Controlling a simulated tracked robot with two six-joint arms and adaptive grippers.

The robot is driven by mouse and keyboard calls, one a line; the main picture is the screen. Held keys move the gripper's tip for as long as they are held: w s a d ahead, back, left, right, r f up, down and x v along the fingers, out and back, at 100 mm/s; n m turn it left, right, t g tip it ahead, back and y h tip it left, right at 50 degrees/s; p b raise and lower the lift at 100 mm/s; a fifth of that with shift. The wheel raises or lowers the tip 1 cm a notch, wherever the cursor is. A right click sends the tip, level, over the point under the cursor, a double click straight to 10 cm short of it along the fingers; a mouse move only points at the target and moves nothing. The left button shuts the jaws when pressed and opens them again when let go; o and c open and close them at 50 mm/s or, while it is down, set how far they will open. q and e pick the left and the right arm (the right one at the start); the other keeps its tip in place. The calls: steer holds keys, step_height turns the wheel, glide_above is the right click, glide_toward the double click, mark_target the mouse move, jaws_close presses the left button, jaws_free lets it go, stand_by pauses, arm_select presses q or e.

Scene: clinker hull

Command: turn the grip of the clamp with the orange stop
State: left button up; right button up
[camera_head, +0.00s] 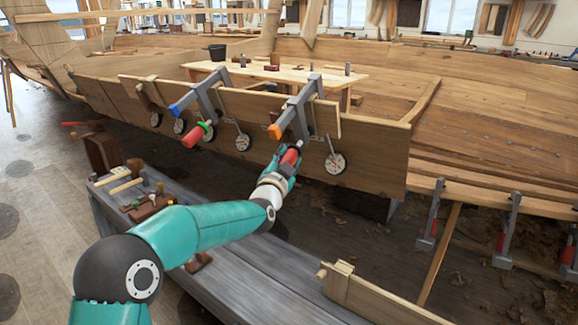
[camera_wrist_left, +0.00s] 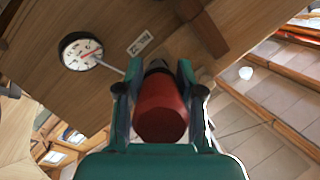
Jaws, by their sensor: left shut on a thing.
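The clamp with the orange stop (camera_head: 275,131) sits over the top edge of the hull plank, its grey bar (camera_head: 297,108) reaching down to the right. Its red grip (camera_head: 290,157) is at the lower end, partly hidden by my left gripper (camera_head: 288,160). In the left wrist view the red grip (camera_wrist_left: 161,108) is between the two green fingers of the left gripper (camera_wrist_left: 160,85), which is shut on it. A second clamp has a blue stop (camera_head: 174,110) and a red grip with a green ring (camera_head: 194,135). My right gripper is not in view.
A round dial (camera_head: 335,163) hangs on the plank just right of the held grip, and it shows in the left wrist view (camera_wrist_left: 80,51). Several more dials hang to the left. A grey bench (camera_head: 235,275) with tools runs below my left arm. More clamps (camera_head: 507,232) stand at right.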

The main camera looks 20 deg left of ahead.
arm_select(q)
steer(key=shift+f+m+t+y, duration=0.25)
steer(key=shift+m+t+y, duration=0.4)
steer(key=shift+m, duration=0.95)
steer(key=o, duration=1.2)
steer(key=shift+r, duration=0.25)
steer(key=shift+s+y, duration=0.1)
steer(key=shift+y, duration=0.25)
steer(key=v, duration=1.2)
steer(key=shift+a, duration=0.1)
